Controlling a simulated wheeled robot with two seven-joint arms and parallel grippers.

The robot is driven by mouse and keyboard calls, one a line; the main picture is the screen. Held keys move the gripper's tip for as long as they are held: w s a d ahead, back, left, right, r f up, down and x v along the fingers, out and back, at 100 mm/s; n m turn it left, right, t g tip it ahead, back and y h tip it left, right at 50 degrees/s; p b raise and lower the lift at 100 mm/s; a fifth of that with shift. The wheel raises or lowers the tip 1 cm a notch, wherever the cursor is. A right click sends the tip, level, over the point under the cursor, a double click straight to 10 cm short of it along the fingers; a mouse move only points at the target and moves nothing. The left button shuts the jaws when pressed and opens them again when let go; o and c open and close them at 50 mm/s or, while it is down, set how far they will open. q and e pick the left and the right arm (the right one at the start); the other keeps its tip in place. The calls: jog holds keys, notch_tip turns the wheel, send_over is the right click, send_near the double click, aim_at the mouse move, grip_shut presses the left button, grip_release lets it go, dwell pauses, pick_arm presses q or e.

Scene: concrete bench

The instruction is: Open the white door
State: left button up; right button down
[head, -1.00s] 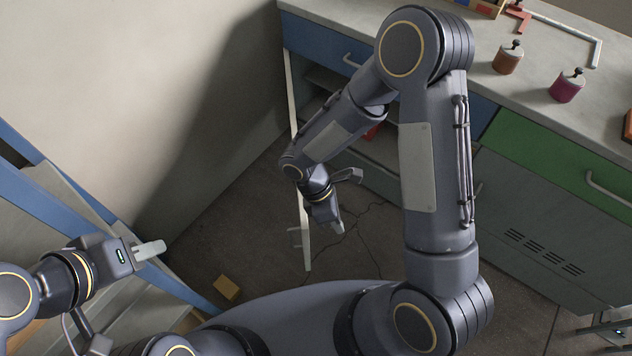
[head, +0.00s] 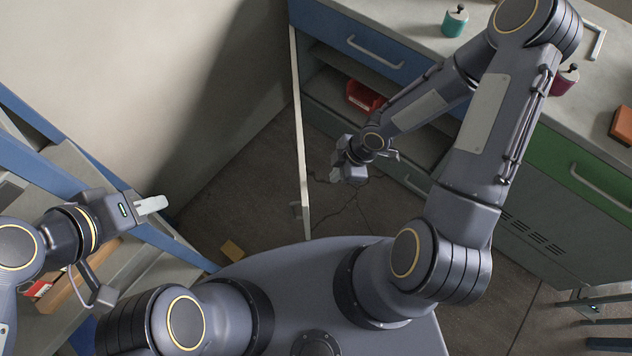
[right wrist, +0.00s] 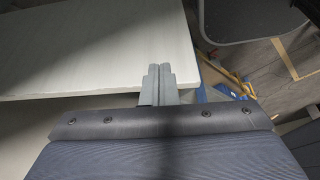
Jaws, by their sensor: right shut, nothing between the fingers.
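The white door (head: 301,130) shows nearly edge-on in the head view. It stands swung out from the cabinet below the blue drawer, with the opening beside it exposed. A small pale handle (head: 296,210) shows on its left side near the free end. My right gripper (head: 336,175) is shut and empty, to the right of the door, on its inner side. In the right wrist view its closed fingers (right wrist: 160,80) lie over a broad white panel (right wrist: 95,50), likely this door; contact cannot be told. My left gripper (head: 152,205) is far left, away from the door.
A red bin (head: 364,97) sits inside the open cabinet. A teal jar (head: 455,21) and other items stand on the bench top. Blue-framed shelving (head: 60,140) is at left and a small yellow block (head: 232,250) lies on the floor. The wall is behind the door.

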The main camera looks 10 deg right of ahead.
jog(key=a+f+b, duration=0.2)
jog(key=a+f, duration=0.1)
jog(key=a, duration=0.2)
jog(key=shift+w+a+f, duration=0.2)
jog(key=shift+w+f, duration=0.1)
jog(key=shift+w, duration=0.1)
